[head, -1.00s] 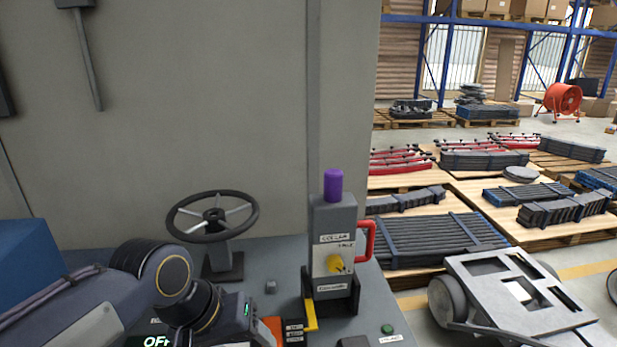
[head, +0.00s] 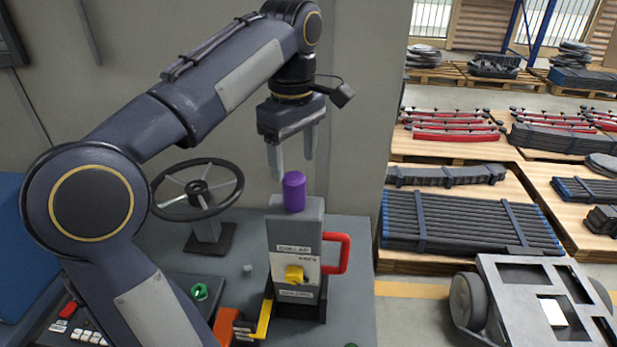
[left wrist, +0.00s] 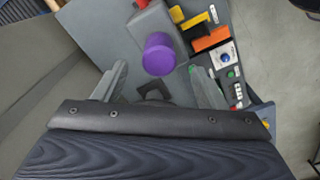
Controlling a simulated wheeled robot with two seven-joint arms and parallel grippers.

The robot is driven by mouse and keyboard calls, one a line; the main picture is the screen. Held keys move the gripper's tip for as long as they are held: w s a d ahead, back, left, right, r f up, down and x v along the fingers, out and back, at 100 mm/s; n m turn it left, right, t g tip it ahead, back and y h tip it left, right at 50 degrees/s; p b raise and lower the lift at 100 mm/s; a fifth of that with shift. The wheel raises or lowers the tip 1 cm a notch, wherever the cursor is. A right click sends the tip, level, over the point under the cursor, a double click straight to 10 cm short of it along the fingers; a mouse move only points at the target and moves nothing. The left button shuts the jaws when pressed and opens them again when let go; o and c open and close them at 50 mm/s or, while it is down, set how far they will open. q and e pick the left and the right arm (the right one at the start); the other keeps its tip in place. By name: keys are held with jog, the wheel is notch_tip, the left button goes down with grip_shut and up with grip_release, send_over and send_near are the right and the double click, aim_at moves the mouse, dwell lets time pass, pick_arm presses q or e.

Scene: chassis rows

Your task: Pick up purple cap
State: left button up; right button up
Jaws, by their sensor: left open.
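The purple cap (head: 294,191) is an upright cylinder on top of a grey box-shaped unit (head: 296,226) with a red side handle and a yellow knob. My left gripper (head: 291,168) points down with its two fingers apart, just above the cap and empty. In the left wrist view the cap (left wrist: 159,54) lies ahead of the gap between the open fingers (left wrist: 166,80), with nothing between them. My right gripper is not seen in either view.
A black handwheel (head: 197,188) stands left of the unit. A red handle (head: 336,254) sticks out on its right. An orange block (head: 226,325) and yellow lever (head: 264,318) are in front. A grey wall (head: 350,100) rises behind.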

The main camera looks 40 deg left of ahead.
aim_at(294, 177)
pick_arm(q)
jog(key=shift+w, duration=0.2)
jog(key=shift+f, duration=0.45)
jog(key=f, duration=0.6)
jog(key=shift+s+a+f, duration=0.1)
jog(key=shift+s+f, duration=0.1)
jog(key=shift+f, duration=0.15)
jog(key=c, duration=1.1)
jog(key=shift+o, duration=0.2)
jog(key=shift+r, duration=0.1)
